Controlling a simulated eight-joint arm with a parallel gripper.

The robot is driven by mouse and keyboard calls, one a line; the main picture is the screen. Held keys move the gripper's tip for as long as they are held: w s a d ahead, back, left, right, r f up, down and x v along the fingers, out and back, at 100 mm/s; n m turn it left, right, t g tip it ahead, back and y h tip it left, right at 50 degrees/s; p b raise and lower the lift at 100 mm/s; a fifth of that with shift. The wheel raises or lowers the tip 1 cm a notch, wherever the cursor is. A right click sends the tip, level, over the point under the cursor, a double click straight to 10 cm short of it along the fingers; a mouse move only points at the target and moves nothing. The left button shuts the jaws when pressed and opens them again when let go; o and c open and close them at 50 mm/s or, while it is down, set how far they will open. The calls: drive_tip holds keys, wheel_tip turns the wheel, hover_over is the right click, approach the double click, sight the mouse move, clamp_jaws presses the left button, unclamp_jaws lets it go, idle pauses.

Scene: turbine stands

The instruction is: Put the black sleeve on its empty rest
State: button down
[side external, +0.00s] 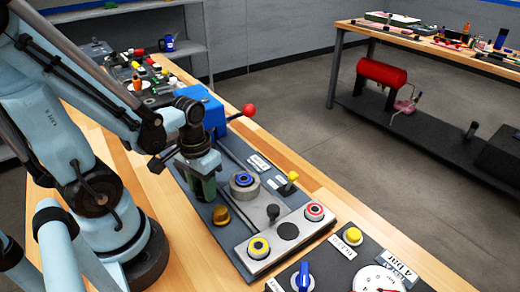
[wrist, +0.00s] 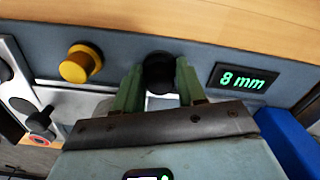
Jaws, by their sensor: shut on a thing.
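My gripper (side external: 203,188) points down over the left part of the dark panel. In the wrist view, its green fingers (wrist: 157,88) are shut on a round black piece (wrist: 158,70), which looks like the black sleeve. I cannot tell whether it still touches the panel. In the side view the fingers hide it. A light grey block (side external: 270,262) carries a yellow-ringed piece (side external: 258,246), a flat black disc (side external: 288,231) and a red-ringed piece (side external: 315,210). I cannot tell whether the disc is an empty rest.
A gold knob (side external: 221,214) stands close to my gripper. A blue-ringed round piece (side external: 243,182) and a yellow-topped lever (side external: 290,178) are to its right. A blue box (side external: 203,108) with a red-balled lever (side external: 249,110) is behind. An "8 mm" display (wrist: 241,79) sits beside the fingers.

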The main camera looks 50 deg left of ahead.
drive_tip(key=shift+f, duration=0.1)
drive_tip(key=c, duration=0.6)
unclamp_jaws()
drive_tip(key=shift+o, duration=0.4)
drive_tip(key=shift+o, duration=0.4)
drive_tip(key=shift+r, duration=3.55)
